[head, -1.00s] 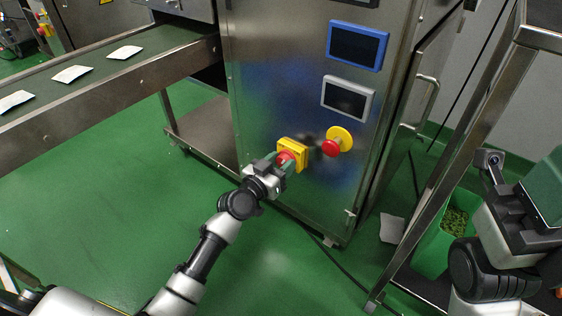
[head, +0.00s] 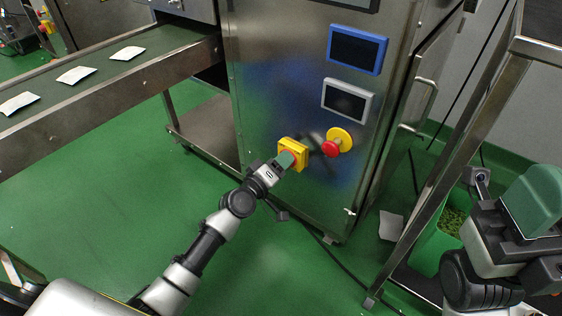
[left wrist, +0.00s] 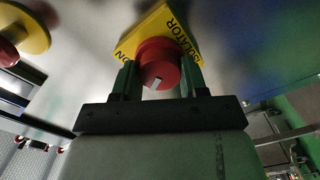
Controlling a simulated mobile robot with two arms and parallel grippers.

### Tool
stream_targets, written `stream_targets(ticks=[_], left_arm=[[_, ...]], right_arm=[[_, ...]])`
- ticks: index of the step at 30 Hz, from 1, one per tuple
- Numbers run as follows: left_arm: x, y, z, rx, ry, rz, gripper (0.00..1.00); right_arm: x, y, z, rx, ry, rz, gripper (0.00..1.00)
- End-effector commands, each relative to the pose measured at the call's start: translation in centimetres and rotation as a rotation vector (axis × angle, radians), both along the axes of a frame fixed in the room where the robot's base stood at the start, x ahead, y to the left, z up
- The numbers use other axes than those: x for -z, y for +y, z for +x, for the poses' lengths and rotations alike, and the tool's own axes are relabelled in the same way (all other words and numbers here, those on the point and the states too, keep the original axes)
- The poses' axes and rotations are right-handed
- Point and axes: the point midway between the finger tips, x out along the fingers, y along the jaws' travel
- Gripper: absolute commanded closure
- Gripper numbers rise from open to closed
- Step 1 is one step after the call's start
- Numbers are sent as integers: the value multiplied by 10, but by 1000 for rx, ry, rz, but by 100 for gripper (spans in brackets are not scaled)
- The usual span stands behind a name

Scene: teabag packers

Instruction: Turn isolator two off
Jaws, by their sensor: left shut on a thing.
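The isolator is a yellow square plate (head: 294,149) low on the front of the steel cabinet, with a red knob at its middle. In the left wrist view the yellow plate (left wrist: 171,27) carries the words "ISOLATOR" and "ON", and the red knob (left wrist: 158,65) shows a white mark set aslant. My left gripper (head: 284,161) is at the knob, and its two green fingers (left wrist: 159,82) are shut on it, one on each side. My gripper hides most of the knob in the head view. My right gripper (head: 478,178) is at the right; its fingers do not show clearly.
A red emergency button (head: 331,149) on a yellow disc is just right of the isolator. Two screens (head: 357,49) are above. A conveyor (head: 110,75) with several white packets is at the left. A metal frame (head: 455,160) and green bin (head: 432,246) are at the right.

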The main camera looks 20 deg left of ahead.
Motion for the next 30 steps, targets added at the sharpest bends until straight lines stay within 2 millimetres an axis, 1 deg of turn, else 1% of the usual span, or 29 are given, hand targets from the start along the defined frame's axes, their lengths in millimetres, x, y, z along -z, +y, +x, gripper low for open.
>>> stream_targets(ticks=[6,12,18,30], left_arm=[[0,1,0,-2,52,-146,80],[1,1,0,-2,85,-235,80],[1,1,0,-2,101,-279,80],[1,2,0,-2,106,-293,80]], right_arm=[[-1,0,-1,-1,-2,3,57],[1,0,0,-1,3,4,57],[2,0,0,-1,12,5,57],[2,0,1,-1,13,4,57]])
